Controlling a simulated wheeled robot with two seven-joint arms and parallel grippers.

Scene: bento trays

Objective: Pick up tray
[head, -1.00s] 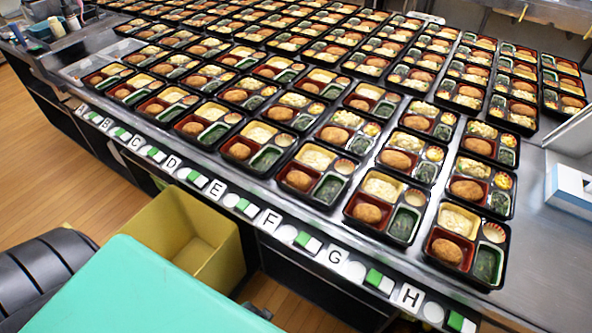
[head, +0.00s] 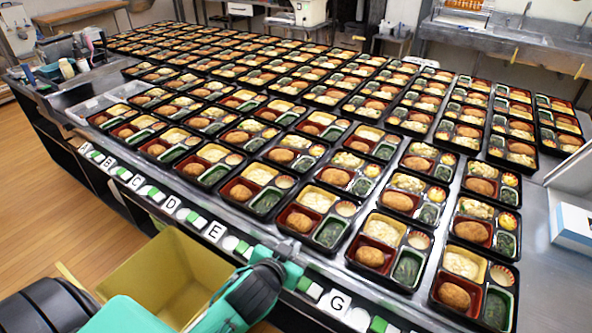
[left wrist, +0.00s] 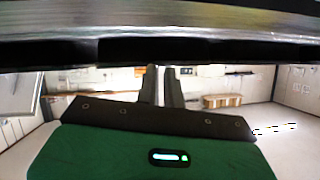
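Black bento trays stand in rows on a long metal table, each with a brown croquette, pale salad and dark greens. In the front row are a tray at the right end (head: 484,318), one left of it (head: 394,284) and another further left (head: 325,249). My left gripper (head: 288,254) is at the table's front edge, below the front row and apart from the trays. My right gripper is out of view.
Lettered labels with green marks run along the table's front edge (head: 208,232). A yellow bin (head: 150,275) stands on the floor before the table. A white and blue box (head: 573,228) is at the right. Bare metal shows at the table's right end. Sinks and counters stand behind.

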